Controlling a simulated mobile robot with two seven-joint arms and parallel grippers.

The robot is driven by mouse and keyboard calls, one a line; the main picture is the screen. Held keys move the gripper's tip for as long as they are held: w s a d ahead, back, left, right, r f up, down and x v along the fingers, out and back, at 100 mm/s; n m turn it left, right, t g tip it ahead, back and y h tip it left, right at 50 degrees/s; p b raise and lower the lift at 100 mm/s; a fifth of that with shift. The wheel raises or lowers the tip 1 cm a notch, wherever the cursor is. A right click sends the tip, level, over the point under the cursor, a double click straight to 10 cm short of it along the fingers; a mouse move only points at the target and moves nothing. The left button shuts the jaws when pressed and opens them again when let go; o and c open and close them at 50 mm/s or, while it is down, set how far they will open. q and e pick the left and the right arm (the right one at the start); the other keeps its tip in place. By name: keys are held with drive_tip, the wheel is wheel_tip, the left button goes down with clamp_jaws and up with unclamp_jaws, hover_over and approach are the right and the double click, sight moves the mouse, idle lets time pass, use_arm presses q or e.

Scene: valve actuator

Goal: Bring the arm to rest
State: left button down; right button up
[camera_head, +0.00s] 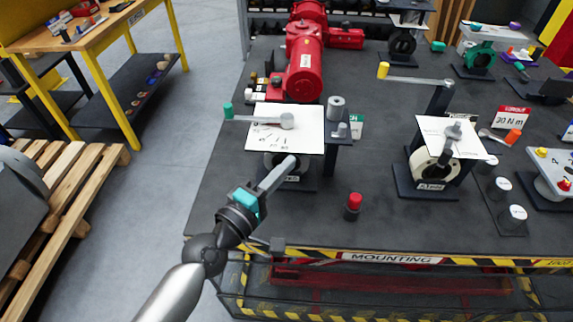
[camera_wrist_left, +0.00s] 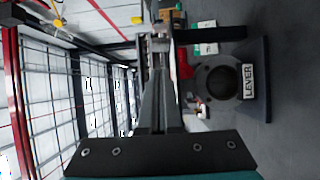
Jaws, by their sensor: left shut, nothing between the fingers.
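My left gripper (camera_head: 291,160) reaches in from the lower left over the table's front edge, its long grey fingers shut and empty. The fingertips show just in front of the left valve stand (camera_head: 302,184), below its white plate (camera_head: 262,137). A lever with a green knob (camera_head: 228,110) lies over that plate, apart from the fingers. In the left wrist view the shut fingers (camera_wrist_left: 158,42) point up the picture. A round valve body (camera_wrist_left: 215,80) with a "LEVER" label stands to their right; contact cannot be told. My right gripper is not in view.
The dark table (camera_head: 225,190) carries a red-capped post (camera_head: 353,205), a second valve stand (camera_head: 436,172) with a yellow-knobbed lever (camera_head: 383,70), and a red actuator (camera_head: 304,65). A wooden pallet (camera_head: 75,190) lies at left. Floor between pallet and table is clear.

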use_arm(q)
drive_tip(key=s+f+m+g+y, duration=0.1)
drive_tip(key=s+f+m+g, duration=0.6)
drive_tip(key=s+m, duration=0.35)
drive_tip(key=s+a+f+m+g+y, duration=0.45)
drive_tip(key=s+a+y, duration=0.35)
drive_tip(key=s+a, duration=0.4)
wheel_tip(320, 180, down, 27)
drive_tip(key=g+b, duration=0.2)
drive_tip(key=b, duration=0.4)
drive_tip(key=s+a+f+b, duration=0.1)
drive_tip(key=s+f+b, duration=0.1)
drive_tip(key=s+f, duration=0.6)
drive_tip(key=s+a+f+g+b, duration=0.1)
drive_tip(key=s+a+f+b, duration=0.1)
drive_tip(key=s+f, duration=0.6)
wheel_tip(320, 180, down, 4)
drive_tip(key=shift+f+n+b, duration=0.1)
drive_tip(key=shift+n+b, duration=0.2)
drive_tip(key=shift+b, duration=0.55)
